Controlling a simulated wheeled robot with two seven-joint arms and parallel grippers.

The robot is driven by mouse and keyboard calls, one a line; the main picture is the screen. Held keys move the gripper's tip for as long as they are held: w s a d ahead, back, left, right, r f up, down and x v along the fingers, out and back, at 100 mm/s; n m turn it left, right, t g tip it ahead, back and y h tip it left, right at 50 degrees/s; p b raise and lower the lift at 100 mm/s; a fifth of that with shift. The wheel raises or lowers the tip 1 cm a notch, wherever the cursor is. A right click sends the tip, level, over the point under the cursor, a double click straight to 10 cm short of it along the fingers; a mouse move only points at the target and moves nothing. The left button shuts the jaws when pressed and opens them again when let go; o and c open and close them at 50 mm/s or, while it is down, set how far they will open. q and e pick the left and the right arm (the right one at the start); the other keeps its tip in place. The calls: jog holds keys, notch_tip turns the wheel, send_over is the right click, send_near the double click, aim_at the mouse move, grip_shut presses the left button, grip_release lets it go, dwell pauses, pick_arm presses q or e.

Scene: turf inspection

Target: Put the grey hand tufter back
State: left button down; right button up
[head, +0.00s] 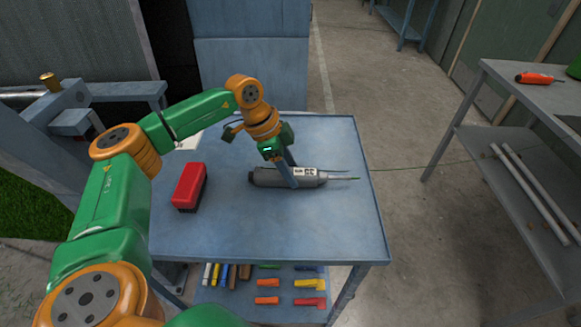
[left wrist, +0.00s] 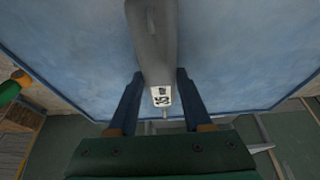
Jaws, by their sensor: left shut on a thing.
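The grey hand tufter (head: 268,178) lies on its side on the blue table (head: 230,233), its thin tip pointing right in the head view. A white label with dark print shows on its body. My left gripper (head: 292,183) reaches down from above and is shut on the tufter's body. In the left wrist view the tufter (left wrist: 152,50) runs between the two fingers of the left gripper (left wrist: 158,85), with the label near them. It appears to be on or very close to the tabletop; I cannot tell if it is lifted. My right gripper is not in view.
A red block-like object with a dark base (head: 190,187) stands on the table left of the tufter. Several coloured tools lie on the shelf below. A grey bench (head: 510,88) at the right holds an orange tool (head: 540,78). The table's front right is clear.

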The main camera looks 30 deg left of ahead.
pick_arm(q)
jog(key=shift+c, duration=1.7)
grip_release()
jog(key=v, duration=1.2)
jog(key=shift+s+r, duration=0.1)
